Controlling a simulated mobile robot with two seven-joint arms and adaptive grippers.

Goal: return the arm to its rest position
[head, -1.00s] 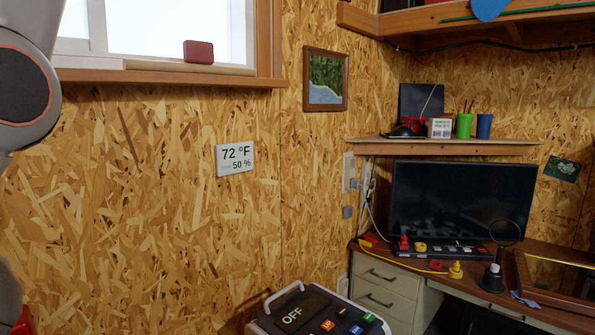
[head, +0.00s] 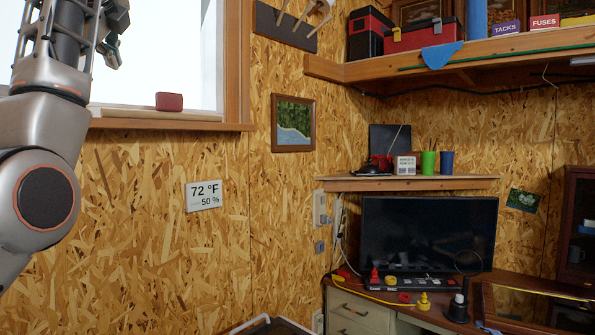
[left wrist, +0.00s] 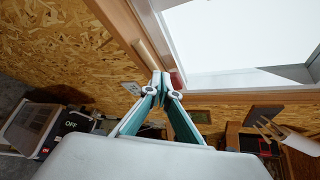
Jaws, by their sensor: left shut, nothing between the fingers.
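My left arm (head: 60,130) is raised at the left of the head view, bent at a joint with a dark round cap. My left gripper (head: 108,48) is up at the top left, in front of the bright window. In the left wrist view its fingers (left wrist: 161,82) have teal inner sides and meet at the tips, with nothing between them. The fingers are apart from the bench and shelves. My right gripper is in neither view.
A window sill (head: 170,123) with a small red box (head: 169,101) lies behind my left arm. A wall display (head: 203,196) hangs below it. To the right are a high shelf (head: 440,62), a low shelf (head: 410,184), a monitor (head: 428,234) and a cluttered desk.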

